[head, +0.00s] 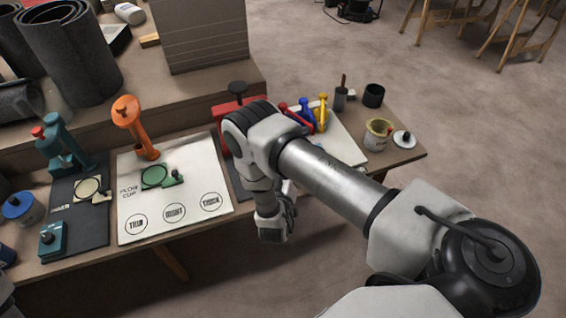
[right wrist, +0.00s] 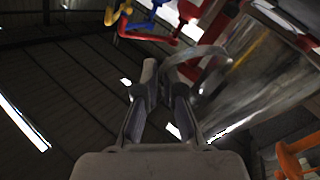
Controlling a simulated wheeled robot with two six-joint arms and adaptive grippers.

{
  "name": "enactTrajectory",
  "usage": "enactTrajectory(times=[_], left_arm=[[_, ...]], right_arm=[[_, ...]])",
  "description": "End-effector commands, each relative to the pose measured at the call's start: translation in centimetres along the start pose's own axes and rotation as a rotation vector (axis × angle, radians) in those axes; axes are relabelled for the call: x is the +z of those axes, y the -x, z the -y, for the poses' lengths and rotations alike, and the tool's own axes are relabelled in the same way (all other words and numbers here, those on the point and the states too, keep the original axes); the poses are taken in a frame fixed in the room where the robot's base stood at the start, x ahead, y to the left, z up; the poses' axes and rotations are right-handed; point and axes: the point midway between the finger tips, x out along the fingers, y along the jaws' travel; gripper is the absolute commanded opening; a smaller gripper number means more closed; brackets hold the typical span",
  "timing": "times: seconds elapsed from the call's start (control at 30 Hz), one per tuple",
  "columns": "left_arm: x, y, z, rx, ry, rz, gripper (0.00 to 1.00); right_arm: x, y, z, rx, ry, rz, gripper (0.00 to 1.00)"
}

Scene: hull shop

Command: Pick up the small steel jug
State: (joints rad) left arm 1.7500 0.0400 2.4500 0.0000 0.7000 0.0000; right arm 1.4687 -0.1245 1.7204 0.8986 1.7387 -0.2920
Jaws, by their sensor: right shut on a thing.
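The small steel jug (right wrist: 258,70) shows in the right wrist view as a large shiny metal body on the right, with a curved handle (right wrist: 200,68) reaching toward the fingers. My right gripper (right wrist: 164,80) is shut on the jug, at its handle. In the head view my right gripper (head: 277,222) hangs at the front edge of the bench, and my arm hides the jug almost fully. My left gripper is in neither view.
On the bench stand an orange stand (head: 137,125), a teal stand (head: 60,145) and a white printed mat (head: 165,215). The floor in front is clear.

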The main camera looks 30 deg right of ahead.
Motion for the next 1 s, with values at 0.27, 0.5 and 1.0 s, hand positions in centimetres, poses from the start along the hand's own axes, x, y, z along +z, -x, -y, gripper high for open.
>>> enactTrajectory(times=[0.27, 0.5, 1.0], left_arm=[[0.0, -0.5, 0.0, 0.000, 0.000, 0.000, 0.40], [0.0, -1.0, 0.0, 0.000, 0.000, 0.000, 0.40], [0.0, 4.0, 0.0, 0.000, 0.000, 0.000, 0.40]], right_arm=[[1.5, 0.9, -3.6, 0.001, 0.000, 0.001, 0.00], [3.1, 1.8, -7.3, 0.001, 0.001, 0.002, 0.00], [4.2, 3.0, -12.3, 0.000, -0.003, 0.000, 0.00]])
